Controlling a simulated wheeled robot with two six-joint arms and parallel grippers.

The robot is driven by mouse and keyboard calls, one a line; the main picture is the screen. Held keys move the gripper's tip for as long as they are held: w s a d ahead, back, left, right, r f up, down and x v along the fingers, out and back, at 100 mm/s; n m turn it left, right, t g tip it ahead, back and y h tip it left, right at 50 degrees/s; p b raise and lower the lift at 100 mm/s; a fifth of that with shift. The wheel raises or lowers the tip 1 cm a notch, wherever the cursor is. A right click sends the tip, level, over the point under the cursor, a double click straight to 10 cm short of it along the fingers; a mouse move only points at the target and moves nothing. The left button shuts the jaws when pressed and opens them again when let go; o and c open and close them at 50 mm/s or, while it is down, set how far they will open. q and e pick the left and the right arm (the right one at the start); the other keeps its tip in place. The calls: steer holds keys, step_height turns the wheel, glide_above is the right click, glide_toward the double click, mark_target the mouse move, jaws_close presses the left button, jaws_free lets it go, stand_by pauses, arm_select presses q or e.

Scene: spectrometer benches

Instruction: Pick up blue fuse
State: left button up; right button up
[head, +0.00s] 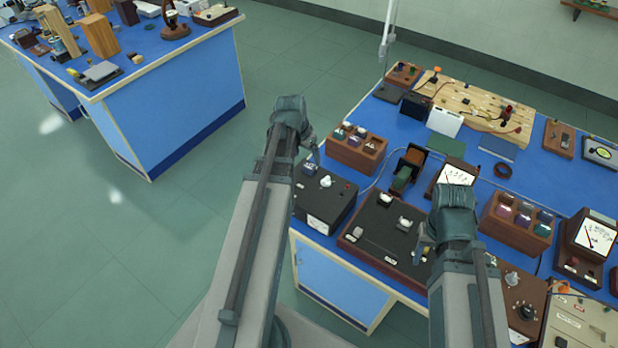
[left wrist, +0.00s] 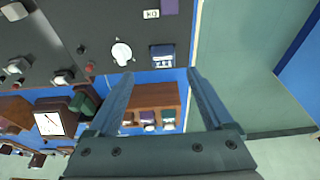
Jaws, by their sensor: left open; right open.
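A small blue block with a pale stripe, which looks like the blue fuse (left wrist: 162,56), sits on a black instrument box (head: 322,207) beside a white knob (left wrist: 121,53). My left gripper (left wrist: 161,72) is open and empty, with the blue piece just past and between its fingertips in the left wrist view. In the head view the left gripper (head: 312,150) hangs over the box's back edge and partly hides that spot. A wooden fuse rack (head: 352,156) with several coloured fuses stands behind the box. My right gripper (head: 421,248) is open over a larger black instrument.
The larger black instrument (head: 385,232) stands to the right of the box. A second fuse rack (head: 515,222) and several meters crowd the blue bench's right side. Open floor (head: 180,230) lies left of the bench. Another blue bench (head: 180,95) stands at the back left.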

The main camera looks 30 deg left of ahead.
mark_target(309, 166)
arm_select(q)
steer(key=shift+x, duration=0.8)
arm_select(e)
steer(key=shift+f, duration=0.75)
arm_select(q)
steer(key=shift+b, duration=0.3)
steer(key=b+x, duration=0.5)
steer(key=shift+w+a+f, duration=0.1)
steer(key=shift+a+f, duration=0.05)
steer(key=shift+a, duration=0.1)
arm_select(e)
step_height(309, 166, down, 5)
steer(key=shift+f, duration=0.1)
arm_select(q)
jaws_close()
